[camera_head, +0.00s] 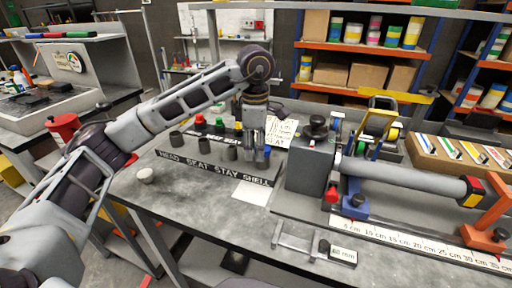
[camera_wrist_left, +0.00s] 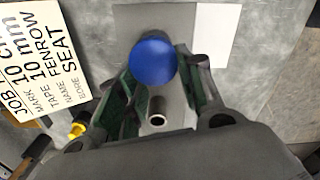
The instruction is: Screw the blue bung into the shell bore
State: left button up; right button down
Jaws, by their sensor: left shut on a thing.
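The blue bung (camera_wrist_left: 152,60) shows as a round blue head at the fingertips of my left gripper (camera_wrist_left: 155,88) in the left wrist view. The fingers are shut on it. In the head view my left gripper (camera_head: 257,150) points down above the SHELL end of the labelled rack (camera_head: 214,168), with a bit of blue beside its fingertips. A hollow grey cylinder (camera_wrist_left: 157,112) shows between the fingers in the left wrist view. The fingers hide the shell bore, so I cannot tell whether the bung touches it. My right gripper is not in view.
Red (camera_head: 199,120) and green (camera_head: 219,122) caps stand behind. A job card (camera_wrist_left: 42,58) lies nearby. A grey block (camera_head: 310,163) with a long cylinder stands right. The front left bench is mostly clear.

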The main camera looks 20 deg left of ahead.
pick_arm(q)
jog(key=shift+w+a, duration=0.2)
jog(key=shift+a, duration=0.1)
jog(key=shift+w+m, duration=0.1)
jog(key=shift+m, duration=0.6)
jog(key=o, duration=1.1)
jog(key=shift+c, duration=0.2)
jog(key=shift+o, duration=1.4)
jog(key=shift+w+f, duration=0.1)
jog(key=shift+f, duration=0.05)
jog(key=shift+d, duration=0.15)
jog(key=shift+r, duration=0.2)
jog(key=shift+r, duration=3.85)
jog(key=shift+r, duration=0.1)
